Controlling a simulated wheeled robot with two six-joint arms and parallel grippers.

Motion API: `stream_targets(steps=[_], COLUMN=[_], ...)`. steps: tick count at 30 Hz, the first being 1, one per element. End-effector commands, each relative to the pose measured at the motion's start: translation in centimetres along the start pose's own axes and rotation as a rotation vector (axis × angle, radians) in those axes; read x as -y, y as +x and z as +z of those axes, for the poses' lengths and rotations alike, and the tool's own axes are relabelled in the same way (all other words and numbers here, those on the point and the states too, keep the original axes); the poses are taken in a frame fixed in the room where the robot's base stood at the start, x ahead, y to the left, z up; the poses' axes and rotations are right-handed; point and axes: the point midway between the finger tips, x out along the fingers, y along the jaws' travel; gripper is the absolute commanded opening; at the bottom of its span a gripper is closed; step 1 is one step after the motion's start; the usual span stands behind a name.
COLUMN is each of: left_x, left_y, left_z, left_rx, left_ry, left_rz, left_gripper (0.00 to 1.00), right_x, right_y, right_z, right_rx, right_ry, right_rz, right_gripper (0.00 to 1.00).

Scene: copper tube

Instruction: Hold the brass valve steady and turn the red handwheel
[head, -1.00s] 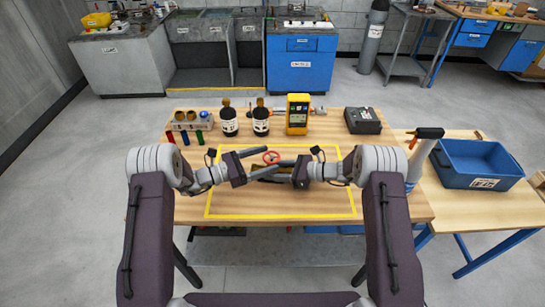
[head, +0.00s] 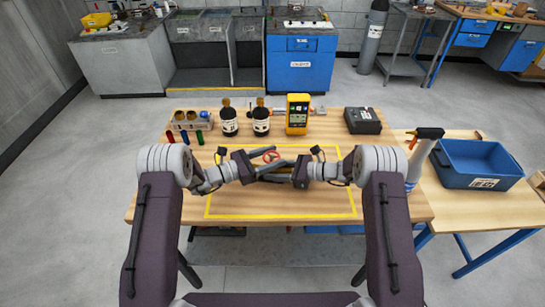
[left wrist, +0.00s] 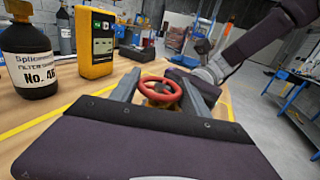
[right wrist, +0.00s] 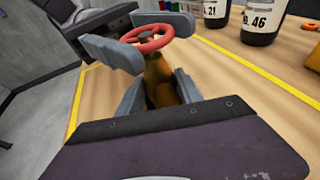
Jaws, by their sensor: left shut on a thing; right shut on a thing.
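The red handwheel (head: 272,154) sits on top of the brass valve in the middle of the bench. My left gripper (head: 277,157) reaches in from the left, its fingers shut on opposite sides of the wheel's rim. The wheel also shows between those fingers in the left wrist view (left wrist: 160,98). My right gripper (head: 264,174) is lower and comes from the right, shut on the valve body. In the right wrist view the brass valve (right wrist: 160,84) stands between the right fingers, below the wheel. The fingers largely hide the valve in the head view.
A yellow tape outline (head: 230,215) surrounds the work spot on the wooden bench. Behind it stand two dark bottles (head: 229,122), a yellow meter (head: 297,113), a dark box (head: 363,121) and a small rack (head: 191,120). A blue bin (head: 480,165) is on the right table. The front of the bench is clear.

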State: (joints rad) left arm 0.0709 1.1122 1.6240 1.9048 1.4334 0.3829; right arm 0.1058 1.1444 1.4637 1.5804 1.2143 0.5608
Motion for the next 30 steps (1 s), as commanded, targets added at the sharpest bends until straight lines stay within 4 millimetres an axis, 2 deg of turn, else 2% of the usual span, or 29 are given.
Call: stream_targets(steps=[18,30], left_x=[0.04,-0.13], left_y=[0.15,-0.02], left_z=[0.15,0.16], left_rx=[0.003,0.002], left_ry=[0.0,0.003], left_rz=[0.383,0.502], left_gripper=[0.14,0.14], right_x=[-0.08,-0.12], right_y=[0.04,0.06], right_z=[0.04,0.03], right_rx=[0.001,0.001], right_ry=[0.0,0.0], right_rz=[0.002,0.004], right_gripper=[0.2,0.2])
